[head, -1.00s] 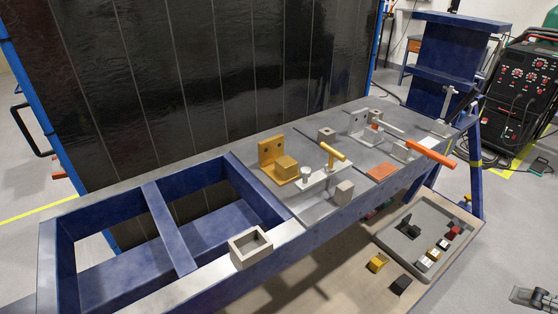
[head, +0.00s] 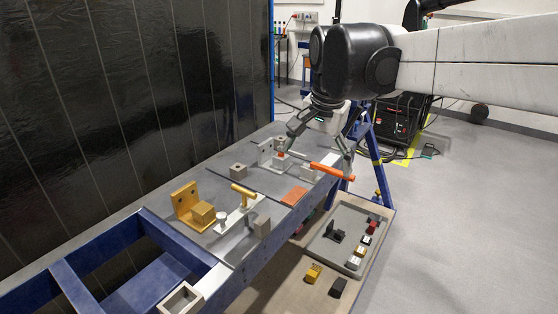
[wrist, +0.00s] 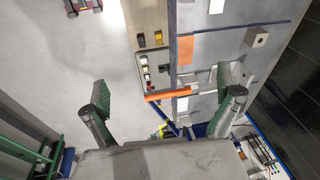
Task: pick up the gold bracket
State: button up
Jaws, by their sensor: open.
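The gold bracket (head: 184,199) stands upright on the grey fixture plate at the left of the bench in the head view. My gripper (head: 318,155) hangs fingers down over the far right part of the bench, near the orange-handled clamp, well away from the bracket. In the wrist view my gripper (wrist: 165,88) has its fingers wide apart with nothing held between them. I cannot make out the bracket in the wrist view.
The orange clamp handle (head: 332,171) lies below my fingers. A grey block (head: 238,170) and an orange plate (head: 295,196) are on the bench. A tray of small parts (head: 323,246) is at the lower right. A dark panel (head: 130,100) stands behind the bench.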

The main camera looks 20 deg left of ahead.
jog(key=a+g+p, duration=0.1)
jog(key=a, duration=1.1)
jog(key=g+h+p, duration=0.1)
jog(key=p, duration=0.1)
send_over(196, 207)
jog(key=a, duration=0.1)
notch_tip(196, 207, down, 5)
jog(key=shift+m, duration=0.3)
jog(key=f, duration=0.4)
jog(key=f+p, duration=0.1)
jog(key=f, duration=0.3)
jog(key=w+f, duration=0.1)
jog(key=f, duration=0.3)
jog(key=shift+f, duration=0.4)
jog(key=c, duration=1.6)
